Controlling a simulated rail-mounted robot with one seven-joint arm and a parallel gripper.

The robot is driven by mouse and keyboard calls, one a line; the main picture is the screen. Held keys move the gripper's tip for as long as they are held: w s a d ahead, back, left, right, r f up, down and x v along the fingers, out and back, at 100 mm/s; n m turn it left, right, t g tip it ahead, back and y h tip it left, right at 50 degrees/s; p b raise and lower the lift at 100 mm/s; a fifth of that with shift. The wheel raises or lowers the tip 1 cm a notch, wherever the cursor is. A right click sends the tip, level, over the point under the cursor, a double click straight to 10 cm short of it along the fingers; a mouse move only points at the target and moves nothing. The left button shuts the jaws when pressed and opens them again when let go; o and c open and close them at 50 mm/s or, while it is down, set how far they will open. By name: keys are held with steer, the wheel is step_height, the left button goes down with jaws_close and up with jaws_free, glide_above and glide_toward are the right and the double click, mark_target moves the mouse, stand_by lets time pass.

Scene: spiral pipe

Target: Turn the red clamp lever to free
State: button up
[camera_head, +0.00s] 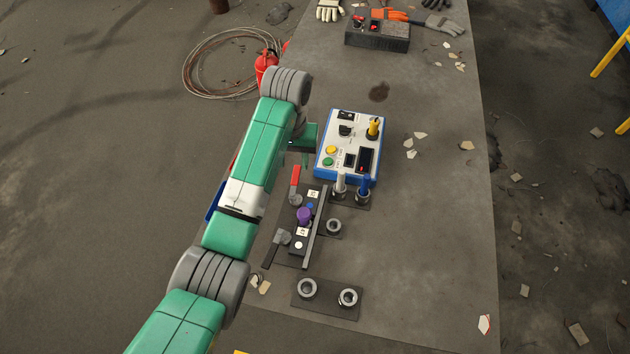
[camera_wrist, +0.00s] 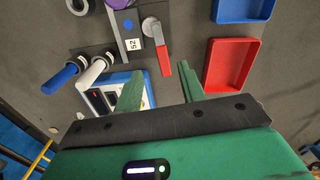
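The red clamp lever (camera_head: 295,178) stands at the far end of the dark clamp fixture, on a round grey pivot (camera_head: 295,198). In the wrist view the red lever (camera_wrist: 162,58) points from its grey pivot toward my gripper. My gripper (camera_wrist: 161,72) is open, with its two green fingers apart. The lever's red end shows between the fingertips in that view; I cannot tell the height gap, and no contact is visible. In the head view my gripper (camera_head: 301,148) hangs just beyond the lever, its fingers partly hidden by my arm.
A white and blue control box (camera_head: 348,148) stands close to the right. A white peg (camera_head: 340,185) and blue peg (camera_head: 364,188) stand beside the fixture. A purple knob (camera_head: 304,215) and a dark lever (camera_head: 275,246) are nearer. Red (camera_wrist: 232,65) and blue (camera_wrist: 243,10) trays lie alongside.

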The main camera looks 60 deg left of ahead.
mark_target(294, 182)
step_height(294, 182, down, 8)
steer(key=shift+s+a+r+b, duration=0.1)
steer(key=shift+s+r+b, duration=0.05)
steer(key=shift+b, duration=0.65)
steer(key=shift+c, duration=0.4)
jaws_close()
